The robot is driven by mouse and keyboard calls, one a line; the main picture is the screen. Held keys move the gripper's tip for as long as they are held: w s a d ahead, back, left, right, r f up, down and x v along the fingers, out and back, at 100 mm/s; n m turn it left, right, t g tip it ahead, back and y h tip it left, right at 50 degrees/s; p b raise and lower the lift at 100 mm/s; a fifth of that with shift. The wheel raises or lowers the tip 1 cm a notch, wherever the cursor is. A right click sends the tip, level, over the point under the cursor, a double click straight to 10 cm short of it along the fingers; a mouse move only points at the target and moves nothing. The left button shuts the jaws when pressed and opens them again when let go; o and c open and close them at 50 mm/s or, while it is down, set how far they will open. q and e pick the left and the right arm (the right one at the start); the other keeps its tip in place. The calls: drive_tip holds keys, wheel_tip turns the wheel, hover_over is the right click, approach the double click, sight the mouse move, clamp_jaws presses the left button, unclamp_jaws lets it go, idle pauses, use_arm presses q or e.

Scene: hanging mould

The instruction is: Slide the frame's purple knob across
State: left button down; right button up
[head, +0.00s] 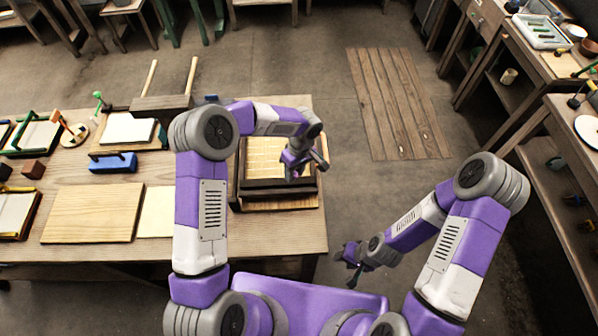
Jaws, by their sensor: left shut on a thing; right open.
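The frame (247,190) is a dark rectangular mould frame around a pale ribbed panel (262,158), lying on a board near the right end of the wooden table. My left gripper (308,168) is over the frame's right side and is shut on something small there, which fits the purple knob. The knob itself is hidden by the gripper and cannot be made out. My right gripper (350,268) is open and empty, out past the table's right edge and above the floor.
A bare wooden board (92,213) and a pale sheet (155,212) lie left of the frame. A blue block tool (112,162) and a box with two upright sticks (160,107) stand farther back. The floor right of the table is clear up to a slatted wooden mat (398,105).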

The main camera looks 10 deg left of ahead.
use_arm(q)
drive_tip(key=shift+s, duration=0.25)
drive_tip(key=c, duration=1.2)
unclamp_jaws()
drive_tip(key=shift+f, duration=0.1)
drive_tip(key=o, duration=0.4)
drive_tip(key=shift+w, duration=0.1)
drive_tip(key=shift+r, duration=0.35)
drive_tip(key=r, duration=0.4)
drive_tip(key=w+d+r, duration=0.1)
drive_tip(key=r, duration=0.2)
drive_tip(key=shift+s+f, duration=0.1)
